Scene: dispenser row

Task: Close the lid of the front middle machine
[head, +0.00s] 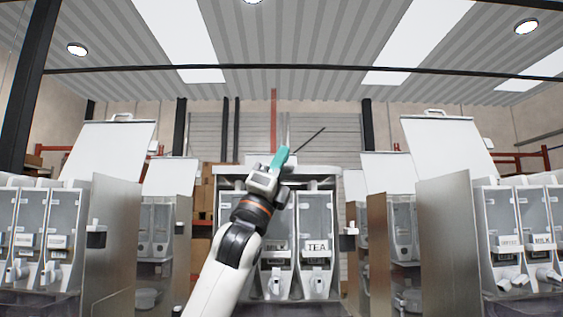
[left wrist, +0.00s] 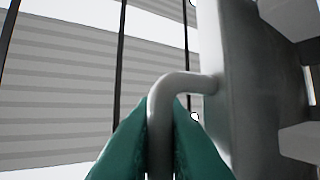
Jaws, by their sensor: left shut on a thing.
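The front middle machine (head: 318,215) stands in the centre of the head view, with clear canisters and a TEA label. Its lid (head: 316,170) shows as a thin, nearly edge-on pale slab along the machine's top; whether it rests fully on the body I cannot tell. My left gripper (head: 281,156) is at the lid's front, its teal fingers pointing up, and my arm hides the machine's left part. In the left wrist view the teal fingers (left wrist: 160,135) are shut around the bent grey handle (left wrist: 165,88), which joins the grey lid panel (left wrist: 228,85). My right gripper is out of view.
Machines with raised lids stand at left (head: 108,150) and right (head: 450,145). Their open door panels (head: 112,240) (head: 450,245) stick out beside the middle machine. Further machines with raised lids (head: 170,177) stand behind.

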